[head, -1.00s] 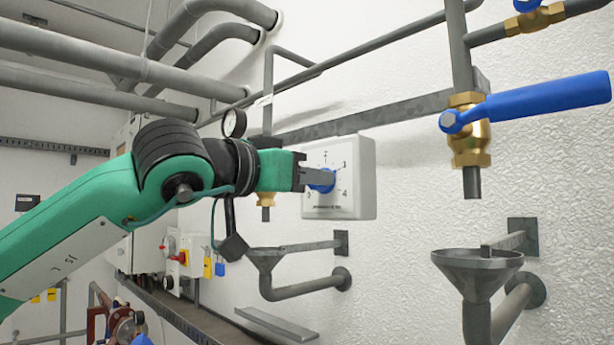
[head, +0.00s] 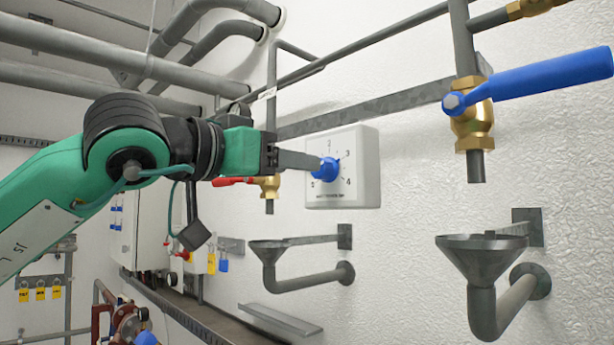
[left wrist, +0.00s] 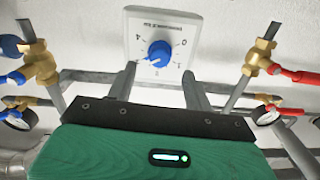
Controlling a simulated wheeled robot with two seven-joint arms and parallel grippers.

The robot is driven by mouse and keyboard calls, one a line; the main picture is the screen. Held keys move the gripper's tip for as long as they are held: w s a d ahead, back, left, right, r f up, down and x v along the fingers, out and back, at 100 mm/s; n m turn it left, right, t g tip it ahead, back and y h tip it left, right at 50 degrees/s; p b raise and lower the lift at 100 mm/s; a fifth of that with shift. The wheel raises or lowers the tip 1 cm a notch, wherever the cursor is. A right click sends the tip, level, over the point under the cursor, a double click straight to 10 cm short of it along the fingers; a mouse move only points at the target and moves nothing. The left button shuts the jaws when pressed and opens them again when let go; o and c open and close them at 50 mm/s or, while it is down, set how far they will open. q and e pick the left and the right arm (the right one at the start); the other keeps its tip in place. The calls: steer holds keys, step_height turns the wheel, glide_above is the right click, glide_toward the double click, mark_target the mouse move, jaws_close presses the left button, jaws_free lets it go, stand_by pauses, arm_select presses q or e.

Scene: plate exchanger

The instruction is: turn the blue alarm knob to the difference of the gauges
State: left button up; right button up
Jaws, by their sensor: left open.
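The blue alarm knob (head: 326,169) sits on a white dial box (head: 362,165) on the wall, with a printed number scale around it. In the left wrist view the knob (left wrist: 159,53) and box (left wrist: 139,22) appear upside down. A small pale mark shows on the knob; its exact reading is unclear. My left gripper (head: 315,162) is open, its fingertips just in front of the knob. In the left wrist view the gripper (left wrist: 159,70) has one finger on each side, apart from the knob. Two round gauges (left wrist: 20,119) (left wrist: 266,115) show there, readings too small. My right gripper is out of view.
A brass valve with a blue lever (head: 545,76) sticks out at the upper right. A red-levered valve (head: 268,186) is behind my left gripper. Drain funnels (head: 480,243) (head: 268,245) stand below.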

arm_select(q)
steer(key=b+v, duration=0.2)
steer(key=v, duration=0.6)
steer(key=shift+s+a, duration=0.25)
steer(key=shift+s, duration=0.05)
